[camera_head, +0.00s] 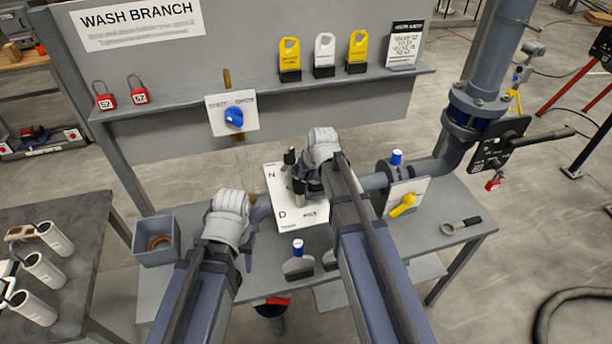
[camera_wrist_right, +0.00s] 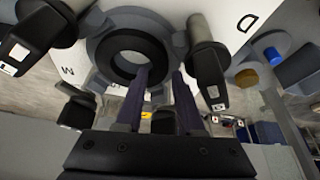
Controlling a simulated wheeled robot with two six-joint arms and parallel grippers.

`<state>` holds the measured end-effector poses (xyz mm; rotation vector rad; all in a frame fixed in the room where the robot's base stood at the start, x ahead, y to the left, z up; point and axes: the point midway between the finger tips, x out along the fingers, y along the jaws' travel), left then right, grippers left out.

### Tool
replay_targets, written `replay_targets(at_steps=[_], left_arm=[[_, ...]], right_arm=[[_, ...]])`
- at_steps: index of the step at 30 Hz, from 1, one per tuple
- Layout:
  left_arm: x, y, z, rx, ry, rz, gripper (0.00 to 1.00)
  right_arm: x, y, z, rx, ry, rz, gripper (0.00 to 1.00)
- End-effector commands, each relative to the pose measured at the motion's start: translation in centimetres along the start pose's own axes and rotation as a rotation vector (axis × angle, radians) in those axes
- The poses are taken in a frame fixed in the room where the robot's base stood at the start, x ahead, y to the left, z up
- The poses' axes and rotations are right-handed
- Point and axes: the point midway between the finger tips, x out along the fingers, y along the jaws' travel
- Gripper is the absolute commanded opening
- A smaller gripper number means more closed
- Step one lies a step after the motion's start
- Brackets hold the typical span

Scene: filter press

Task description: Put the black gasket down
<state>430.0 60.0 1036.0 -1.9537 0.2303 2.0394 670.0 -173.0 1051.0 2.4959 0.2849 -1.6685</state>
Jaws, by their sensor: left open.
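The black gasket (camera_wrist_right: 130,53) is a dark ring in the right wrist view, lying against or in front of a round grey flange (camera_wrist_right: 97,45). My right gripper (camera_wrist_right: 161,75) reaches its two purple fingers to the ring's near rim, one on either side of it. I cannot tell whether they press on it. In the head view my right wrist (camera_head: 322,150) is over the white lettered plate (camera_head: 282,215) and hides the gasket.
Several black-capped posts (camera_wrist_right: 207,65) stand around the flange. A grey bin (camera_head: 156,252) with brown rings stands at the table's left. A yellow-handled valve (camera_head: 403,204) and pipe are on the right. A wrench-like tool (camera_head: 461,226) lies near the bare right end.

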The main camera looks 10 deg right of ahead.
Motion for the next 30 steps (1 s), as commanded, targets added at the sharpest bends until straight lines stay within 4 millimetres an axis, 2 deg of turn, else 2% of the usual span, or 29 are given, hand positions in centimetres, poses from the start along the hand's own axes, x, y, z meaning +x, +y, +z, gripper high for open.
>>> replay_targets(at_steps=[1,16,21,26,29,30], left_arm=[[-1.2,-0.1,0.1,0.0,0.0,0.0,0.5],[-8.5,-0.8,0.5,-0.016,0.0,0.003,0.5],[-9.6,-0.9,0.6,-0.014,-0.001,0.003,0.5],[-9.7,-0.9,0.6,-0.013,-0.001,0.003,0.5],[-9.6,-0.9,0.6,-0.013,-0.001,0.003,0.5],[-9.6,-0.9,0.6,-0.013,-0.001,0.003,0.5]], right_arm=[[-1.3,0.0,-0.1,0.0,0.0,0.0,0.37],[-9.2,0.0,-0.1,0.001,0.0,0.0,0.37],[-10.5,0.0,-0.1,0.001,0.0,0.0,0.37],[-10.5,-0.1,0.1,0.0,-0.002,-0.001,0.37],[-10.7,-2.3,1.4,-0.015,-0.039,-0.009,0.37],[-10.9,-3.9,2.5,-0.026,-0.071,-0.013,0.37]])
